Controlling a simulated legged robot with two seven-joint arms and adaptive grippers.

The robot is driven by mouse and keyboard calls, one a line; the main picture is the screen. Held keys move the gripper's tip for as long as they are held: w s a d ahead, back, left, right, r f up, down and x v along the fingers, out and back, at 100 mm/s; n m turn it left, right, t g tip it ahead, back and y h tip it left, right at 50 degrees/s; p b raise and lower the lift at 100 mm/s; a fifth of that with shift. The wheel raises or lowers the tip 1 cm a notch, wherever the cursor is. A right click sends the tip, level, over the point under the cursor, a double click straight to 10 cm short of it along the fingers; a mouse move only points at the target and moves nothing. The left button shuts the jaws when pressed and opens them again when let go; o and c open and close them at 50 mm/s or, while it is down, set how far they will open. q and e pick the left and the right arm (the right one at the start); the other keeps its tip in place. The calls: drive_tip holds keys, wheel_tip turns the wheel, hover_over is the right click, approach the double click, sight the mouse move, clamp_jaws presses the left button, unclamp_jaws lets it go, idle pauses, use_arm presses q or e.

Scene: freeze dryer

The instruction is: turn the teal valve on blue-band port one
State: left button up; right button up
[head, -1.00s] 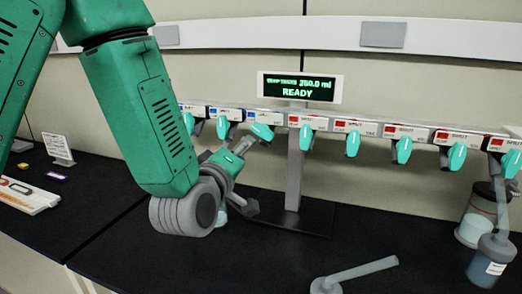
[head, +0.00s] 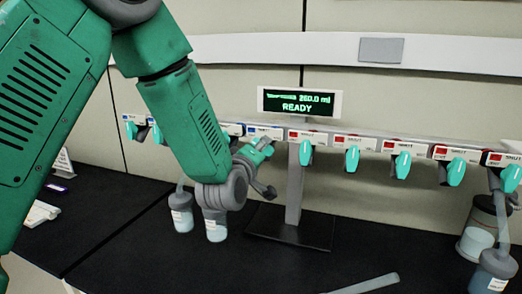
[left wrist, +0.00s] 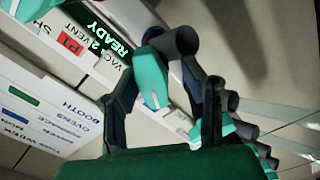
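My left gripper (head: 262,165) is at the manifold, at the blue-marked port (head: 264,132) nearest the red-marked ones. In the left wrist view, its two dark fingers (left wrist: 168,105) stand apart on either side of a teal valve (left wrist: 152,80). A gap shows between the valve and the right-hand finger; contact on the other side is unclear. In the head view the gripper and forearm partly hide this valve and the neighbouring blue-marked ports. I cannot tell by number which port is one. My right gripper is not in view.
Red-marked ports with teal valves (head: 352,159) run along the rail to the right. A display (head: 300,102) reading READY stands on the grey post (head: 295,185). Bottles (head: 216,225) stand below the left ports; a flask (head: 492,272) is at the right. The front black bench is largely clear.

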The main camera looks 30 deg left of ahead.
use_arm(q)
drive_tip(key=shift+d+r, duration=0.1)
drive_tip(key=shift+d, duration=0.3)
clamp_jaws()
drive_tip(key=shift+d, duration=0.15)
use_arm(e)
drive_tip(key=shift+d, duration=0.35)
use_arm(q)
drive_tip(key=shift+m, duration=0.3)
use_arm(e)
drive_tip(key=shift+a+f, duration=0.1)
use_arm(q)
drive_tip(key=shift+s, duration=0.1)
drive_tip(key=m, duration=0.3)
drive_tip(key=m+b, duration=0.1)
drive_tip(key=m, duration=0.3)
drive_tip(key=f+m+b, duration=0.1)
drive_tip(key=m, duration=0.3)
drive_tip(key=shift+s+a, duration=0.1)
drive_tip(key=shift+a, duration=0.3)
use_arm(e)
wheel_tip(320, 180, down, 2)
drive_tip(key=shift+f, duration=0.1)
use_arm(q)
drive_tip(key=shift+m, duration=0.3)
